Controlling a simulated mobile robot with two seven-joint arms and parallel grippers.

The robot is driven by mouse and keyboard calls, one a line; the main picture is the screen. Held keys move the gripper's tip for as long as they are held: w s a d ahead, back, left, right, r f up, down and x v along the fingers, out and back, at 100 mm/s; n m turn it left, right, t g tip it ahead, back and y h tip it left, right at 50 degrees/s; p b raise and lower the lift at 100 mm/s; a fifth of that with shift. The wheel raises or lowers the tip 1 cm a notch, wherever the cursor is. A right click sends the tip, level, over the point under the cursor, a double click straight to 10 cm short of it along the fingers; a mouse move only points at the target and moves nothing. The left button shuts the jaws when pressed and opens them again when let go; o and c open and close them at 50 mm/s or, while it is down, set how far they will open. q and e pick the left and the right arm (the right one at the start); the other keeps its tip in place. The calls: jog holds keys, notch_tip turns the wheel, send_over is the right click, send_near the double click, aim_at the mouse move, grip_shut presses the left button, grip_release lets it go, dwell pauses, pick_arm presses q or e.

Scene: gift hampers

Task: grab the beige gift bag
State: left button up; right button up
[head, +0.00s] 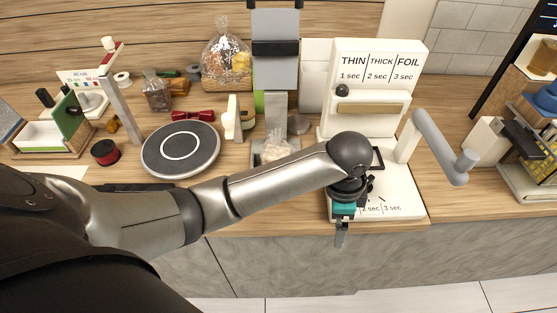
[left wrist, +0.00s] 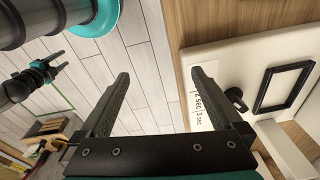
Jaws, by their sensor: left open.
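A small clear bag with beige contents (head: 275,150) sits on a grey stand in the middle of the counter in the head view; it looks like the beige gift bag. My left gripper (head: 341,232) points down at the front edge of the white sealing machine (head: 393,188), to the right of the bag and nearer the counter edge. In the left wrist view its jaws (left wrist: 160,72) are apart and empty, and the bag does not show. Another gripper (left wrist: 58,68), apparently my right one, shows small at the left; its jaw state is unclear.
The sealer has a grey lever (head: 442,150) at its right. A round dark turntable (head: 181,148) lies left of the bag, with a cream tape dispenser (head: 233,120) between. A cellophane-wrapped hamper (head: 227,65) stands behind. My left forearm crosses in front of the bag.

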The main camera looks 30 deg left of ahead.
pick_arm(q)
jog(key=w+a+r+m+y, duration=0.2)
jog(key=w+a+r+y, duration=0.1)
jog(key=w+a+r, duration=0.35)
jog(key=g+y, duration=0.2)
send_near(281, 145)
jog(key=b+x, duration=0.2)
jog(key=x, duration=0.4)
jog(key=shift+a+f, duration=0.15)
jog(key=shift+a, duration=0.05)
jog(key=shift+b+x, duration=0.3)
jog(key=shift+x, duration=2.9)
jog(key=shift+s+d, duration=0.1)
pick_arm(e)
jog(key=f, duration=0.1)
jog(key=d+f, duration=0.1)
jog(key=shift+w+d+f, duration=0.1)
jog(key=shift+w+f, duration=0.2)
jog(key=shift+w, duration=0.1)
pick_arm(q)
jog(key=c, duration=1.5)
